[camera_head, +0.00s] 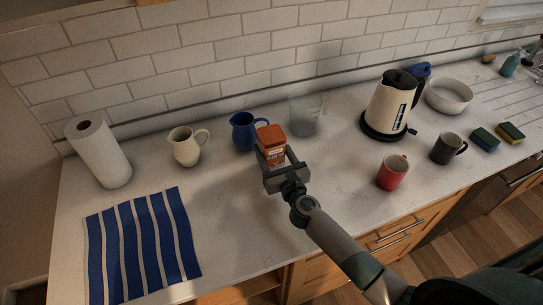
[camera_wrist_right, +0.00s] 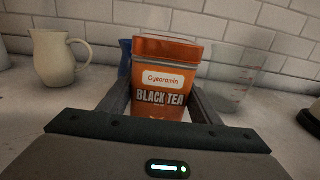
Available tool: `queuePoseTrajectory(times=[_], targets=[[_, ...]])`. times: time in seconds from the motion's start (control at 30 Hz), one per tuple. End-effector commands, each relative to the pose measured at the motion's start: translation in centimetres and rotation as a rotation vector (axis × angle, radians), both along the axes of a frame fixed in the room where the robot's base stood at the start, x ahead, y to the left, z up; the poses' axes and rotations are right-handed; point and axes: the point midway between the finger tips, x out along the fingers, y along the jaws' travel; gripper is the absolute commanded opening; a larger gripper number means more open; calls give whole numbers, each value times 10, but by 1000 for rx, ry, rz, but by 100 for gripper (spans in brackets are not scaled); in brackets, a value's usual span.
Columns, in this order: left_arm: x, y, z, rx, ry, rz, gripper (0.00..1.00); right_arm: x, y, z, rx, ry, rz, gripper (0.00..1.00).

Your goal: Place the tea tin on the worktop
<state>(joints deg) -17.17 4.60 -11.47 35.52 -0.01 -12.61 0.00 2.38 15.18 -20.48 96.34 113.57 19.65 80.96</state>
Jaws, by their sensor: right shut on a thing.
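The orange tea tin (camera_head: 271,139) stands upright between the fingers of my right gripper (camera_head: 277,166) in the head view. In the right wrist view the tin (camera_wrist_right: 165,75) shows its "BLACK TEA" label, and the right gripper's fingers (camera_wrist_right: 160,108) are shut on its sides. The tin's lower part is hidden by the gripper, so I cannot tell whether it touches the white worktop (camera_head: 235,208). My left gripper is in neither view.
A blue jug (camera_head: 243,132) and a clear measuring jug (camera_head: 306,115) are close behind the tin. A cream jug (camera_head: 185,147) is left; a red mug (camera_head: 391,172) and kettle (camera_head: 390,105) are right. A striped cloth (camera_head: 143,245) lies front left. The front middle worktop is clear.

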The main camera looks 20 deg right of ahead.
Motion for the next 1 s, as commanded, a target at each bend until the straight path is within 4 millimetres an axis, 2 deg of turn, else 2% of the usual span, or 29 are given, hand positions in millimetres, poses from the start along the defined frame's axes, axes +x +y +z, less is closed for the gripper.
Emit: queuePoseTrajectory(times=[0.1,0.2,0.7,0.73,0.8,1.0], targets=[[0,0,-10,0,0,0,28,0,0,-19,1,2,-1,28],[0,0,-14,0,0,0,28,0,0,-28,-1,1,0,28],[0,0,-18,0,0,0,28,0,0,-34,0,1,-1,28],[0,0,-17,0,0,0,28,0,0,-35,0,2,-1,60],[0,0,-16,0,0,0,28,0,0,-34,0,2,-1,76],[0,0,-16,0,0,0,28,0,0,-34,0,2,0,76]])
